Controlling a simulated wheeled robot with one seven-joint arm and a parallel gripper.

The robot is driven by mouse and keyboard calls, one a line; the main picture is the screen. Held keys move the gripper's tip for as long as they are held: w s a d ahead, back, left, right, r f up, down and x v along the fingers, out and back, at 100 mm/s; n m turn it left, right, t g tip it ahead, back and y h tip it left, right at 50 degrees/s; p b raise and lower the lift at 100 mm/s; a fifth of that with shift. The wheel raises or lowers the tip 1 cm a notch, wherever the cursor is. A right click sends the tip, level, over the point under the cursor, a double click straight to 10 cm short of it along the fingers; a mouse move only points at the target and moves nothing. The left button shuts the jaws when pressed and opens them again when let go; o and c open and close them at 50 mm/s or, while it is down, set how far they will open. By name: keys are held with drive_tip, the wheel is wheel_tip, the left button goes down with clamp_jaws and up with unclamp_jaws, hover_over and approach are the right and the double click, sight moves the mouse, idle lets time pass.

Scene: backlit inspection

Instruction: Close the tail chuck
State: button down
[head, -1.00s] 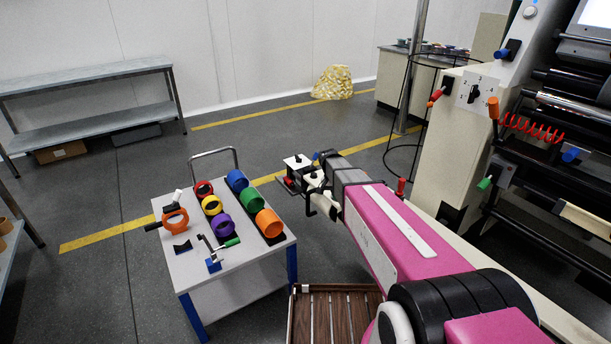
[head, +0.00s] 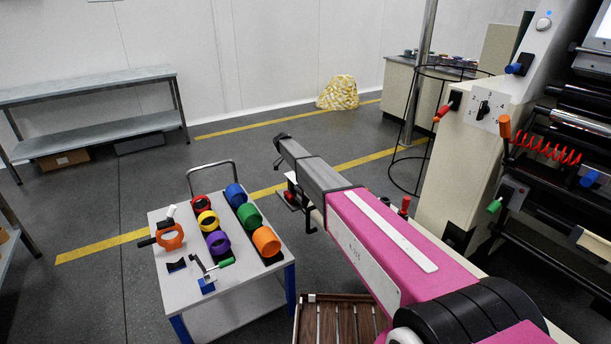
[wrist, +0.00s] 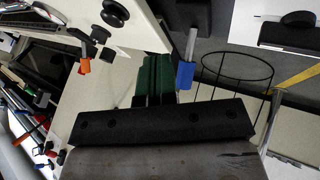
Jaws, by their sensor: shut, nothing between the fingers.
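The machine (head: 450,150) stands at the right of the head view. It carries a red-handled lever (head: 440,114), an orange handle (head: 505,126), a green handle (head: 494,205) and blue handles (head: 513,68). I cannot tell which part is the tail chuck or whether it is closed. In the wrist view, my gripper (wrist: 156,62) is shut and empty, its dark green fingers together. A blue handle on a metal rod (wrist: 186,75) shows just right of the fingers; contact cannot be told. In the head view my arm reaches forward left of the machine, and the fingers are not clear.
A trolley (head: 190,303) with coloured rings (head: 218,243) and small tools stands left of my arm. A slatted wooden tray (head: 337,320) is below. A black wire frame (head: 420,68) stands behind the machine. A bench (head: 90,78) is at the far left. Open floor lies between.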

drive_tip(key=x, duration=0.9)
drive_tip(key=shift+d, duration=0.1)
